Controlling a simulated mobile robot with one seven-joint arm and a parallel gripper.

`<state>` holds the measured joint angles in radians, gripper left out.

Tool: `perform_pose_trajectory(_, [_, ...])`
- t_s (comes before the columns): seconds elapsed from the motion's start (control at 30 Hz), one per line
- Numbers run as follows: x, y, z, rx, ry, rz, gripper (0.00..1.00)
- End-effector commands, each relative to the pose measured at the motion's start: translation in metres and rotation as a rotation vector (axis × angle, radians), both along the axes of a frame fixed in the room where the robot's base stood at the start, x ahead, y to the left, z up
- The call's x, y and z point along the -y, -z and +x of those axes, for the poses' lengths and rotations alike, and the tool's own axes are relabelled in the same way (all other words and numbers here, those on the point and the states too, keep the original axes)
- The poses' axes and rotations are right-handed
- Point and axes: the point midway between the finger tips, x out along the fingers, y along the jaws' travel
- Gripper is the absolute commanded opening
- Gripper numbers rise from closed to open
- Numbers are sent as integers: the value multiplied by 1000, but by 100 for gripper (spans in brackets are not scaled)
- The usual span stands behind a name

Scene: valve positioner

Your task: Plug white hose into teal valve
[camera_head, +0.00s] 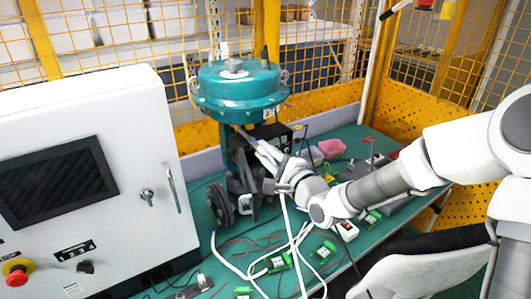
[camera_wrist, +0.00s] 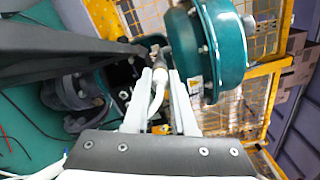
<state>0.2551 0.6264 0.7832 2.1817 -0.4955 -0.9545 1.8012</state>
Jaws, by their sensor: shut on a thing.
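The teal valve (camera_head: 238,92) stands on the green table, with a wide round teal head above dark metal parts. Its teal head also fills the upper right of the wrist view (camera_wrist: 222,48). My gripper (camera_head: 259,148) is just below and in front of the head. In the wrist view my gripper (camera_wrist: 163,80) is shut on the white hose (camera_wrist: 158,92), which passes between the two pale fingers. The hose end points towards a small metal fitting (camera_wrist: 155,50) beside the teal head. I cannot tell whether they touch.
A white control cabinet (camera_head: 85,180) stands close on the left. Several green circuit boards (camera_head: 323,252), cables and a pink object (camera_head: 331,149) lie on the green table (camera_head: 205,262). A yellow mesh fence (camera_head: 345,85) stands behind. A white-and-black chair (camera_head: 420,268) is at front right.

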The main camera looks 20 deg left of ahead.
Motion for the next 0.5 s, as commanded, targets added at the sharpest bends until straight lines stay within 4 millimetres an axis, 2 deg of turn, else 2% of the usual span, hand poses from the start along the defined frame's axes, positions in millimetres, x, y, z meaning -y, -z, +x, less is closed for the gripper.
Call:
perform_pose_trajectory(0.47, [-6, 0, 4, 0, -1, 0, 0])
perform_pose_trajectory(0.5, [-6, 0, 4, 1, -1, 0, 30])
